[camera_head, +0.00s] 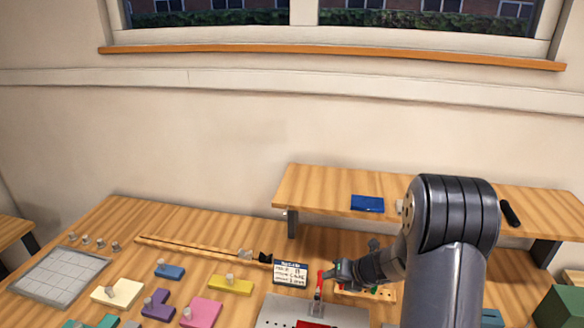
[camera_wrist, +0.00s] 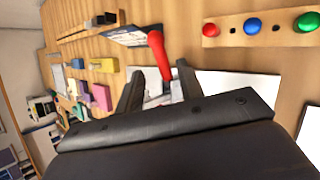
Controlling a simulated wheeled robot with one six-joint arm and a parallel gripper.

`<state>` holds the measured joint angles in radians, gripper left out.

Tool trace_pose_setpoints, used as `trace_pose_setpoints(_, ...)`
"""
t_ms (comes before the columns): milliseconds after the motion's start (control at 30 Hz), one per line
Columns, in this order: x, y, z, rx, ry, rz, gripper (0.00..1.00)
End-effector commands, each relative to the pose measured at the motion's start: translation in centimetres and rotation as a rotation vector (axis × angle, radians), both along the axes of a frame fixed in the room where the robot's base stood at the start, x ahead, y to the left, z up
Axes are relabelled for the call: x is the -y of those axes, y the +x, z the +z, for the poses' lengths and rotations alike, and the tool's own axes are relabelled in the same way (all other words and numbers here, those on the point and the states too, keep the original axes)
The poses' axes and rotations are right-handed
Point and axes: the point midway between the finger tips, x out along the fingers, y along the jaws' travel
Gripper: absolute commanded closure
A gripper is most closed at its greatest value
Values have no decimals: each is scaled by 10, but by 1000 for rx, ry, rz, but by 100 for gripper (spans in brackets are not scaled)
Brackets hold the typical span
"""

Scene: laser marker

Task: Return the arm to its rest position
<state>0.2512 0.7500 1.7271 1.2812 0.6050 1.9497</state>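My gripper (camera_head: 335,275) is low over the bench at the end of my bent grey arm, just right of an upright red-handled lever (camera_head: 320,281). In the wrist view my gripper (camera_wrist: 160,82) has its two dark fingers spread apart. The red handle (camera_wrist: 158,55) shows in line with the gap between them, with space on both sides. I cannot tell whether either finger touches it. The lever stands on a grey metal machine (camera_head: 280,312) with a red part at its front.
A button strip with red, blue and green buttons (camera_wrist: 252,26) is close by. A small display panel (camera_head: 290,272) stands behind the lever. Coloured blocks (camera_head: 200,312) and a grey grid tray (camera_head: 60,277) lie left. A raised shelf (camera_head: 330,185) is behind my arm.

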Motion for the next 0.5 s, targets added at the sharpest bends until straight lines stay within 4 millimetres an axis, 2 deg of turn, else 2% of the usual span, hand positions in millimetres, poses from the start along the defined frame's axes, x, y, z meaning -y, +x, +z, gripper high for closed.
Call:
trace_pose_setpoints(300,-23,25,-39,-3,-1,3,64)
trace_pose_setpoints(500,-32,37,-55,-1,-1,2,64)
